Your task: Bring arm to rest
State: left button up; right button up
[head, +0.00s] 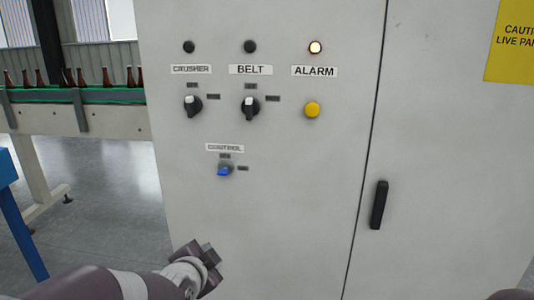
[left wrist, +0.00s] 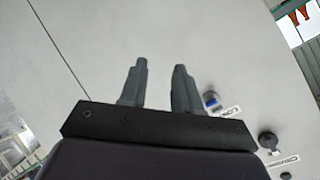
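My left gripper (head: 208,252) is at the bottom of the head view, in front of the lower part of a grey control cabinet (head: 280,220). In the left wrist view its two fingers (left wrist: 160,80) stand apart with nothing between them. The blue control knob (head: 224,171) is above the gripper in the head view, and it shows just right of the fingers in the left wrist view (left wrist: 210,99). The gripper is apart from the knob. Only a small piece of my right arm (head: 512,296) shows at the bottom right; its gripper is out of view.
The cabinet has a crusher knob (head: 192,105), a belt knob (head: 250,106), a yellow alarm button (head: 312,110), a lit alarm lamp (head: 315,47) and a black door handle (head: 379,205). A conveyor (head: 110,120) with several amber bottles stands at left. A blue frame (head: 22,225) is at the left edge.

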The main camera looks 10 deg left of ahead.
pick_arm(q)
jog(key=s+f+n+g, duration=0.5)
jog(key=s+f+g, duration=0.1)
jog(key=s, duration=0.4)
jog(key=s+f+n+g, duration=0.5)
jog(key=s+f, duration=0.2)
jog(key=s, duration=0.2)
notch_tip(320, 180, up, 12)
jog(key=p, duration=1.2)
jog(key=shift+w+r, duration=0.2)
jog(key=shift+w, duration=0.1)
